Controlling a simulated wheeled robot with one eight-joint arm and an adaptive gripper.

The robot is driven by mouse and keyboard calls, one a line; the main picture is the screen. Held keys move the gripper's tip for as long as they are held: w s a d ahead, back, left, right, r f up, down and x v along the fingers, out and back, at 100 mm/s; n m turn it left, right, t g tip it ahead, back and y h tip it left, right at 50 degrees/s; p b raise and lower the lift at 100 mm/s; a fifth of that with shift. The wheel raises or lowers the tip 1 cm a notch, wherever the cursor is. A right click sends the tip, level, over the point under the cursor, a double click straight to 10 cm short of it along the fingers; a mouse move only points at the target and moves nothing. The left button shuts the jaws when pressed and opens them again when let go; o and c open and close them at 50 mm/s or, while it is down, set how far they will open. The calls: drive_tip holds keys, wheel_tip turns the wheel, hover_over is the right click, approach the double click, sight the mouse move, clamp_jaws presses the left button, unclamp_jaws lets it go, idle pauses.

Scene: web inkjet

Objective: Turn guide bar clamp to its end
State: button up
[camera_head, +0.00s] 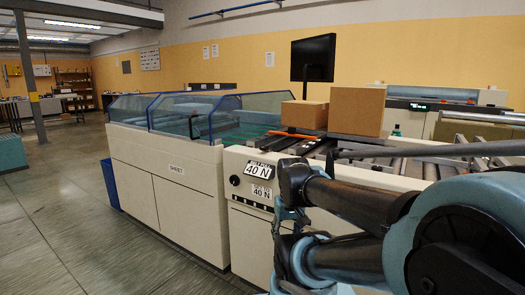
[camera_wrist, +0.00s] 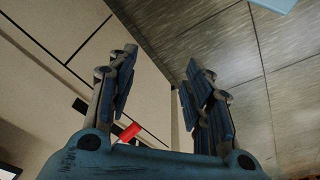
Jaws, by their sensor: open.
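A small red piece, perhaps the clamp's handle (camera_wrist: 129,132), shows in the wrist view near the base of the left finger, beside a cream machine panel. I cannot tell for sure that it is the guide bar clamp, and the rest of it is hidden. My gripper (camera_wrist: 161,62) is open, its two dark fingers apart with nothing between their tips. In the head view my gripper (camera_head: 281,215) is in front of the cream machine's front panel, below the "40 N" labels. The red piece is not visible in that view.
The cream machine (camera_head: 165,190) has blue-framed clear covers (camera_head: 205,112) and a black knob (camera_head: 235,180). Two cardboard boxes (camera_head: 357,110) (camera_head: 304,114) stand on its bed by metal rollers (camera_head: 400,165). A blue bin (camera_head: 110,184) stands at its left end. The floor (camera_head: 70,225) at left is clear.

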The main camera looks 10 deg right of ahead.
idle(0.3)
drive_tip(key=shift+o, duration=1.1)
wheel_tip(320, 180, up, 2)
drive_tip(key=shift+s+n, duration=0.15)
drive_tip(key=shift+n, duration=0.15)
wheel_tip(320, 180, up, 33)
drive_tip(key=n+g, duration=0.2)
drive_tip(key=n, duration=2.3)
hover_over(264, 150)
drive_tip(key=w, duration=0.2)
drive_tip(key=f, duration=1.6)
drive_tip(key=shift+d+f, duration=0.2)
drive_tip(key=shift+f, duration=0.05)
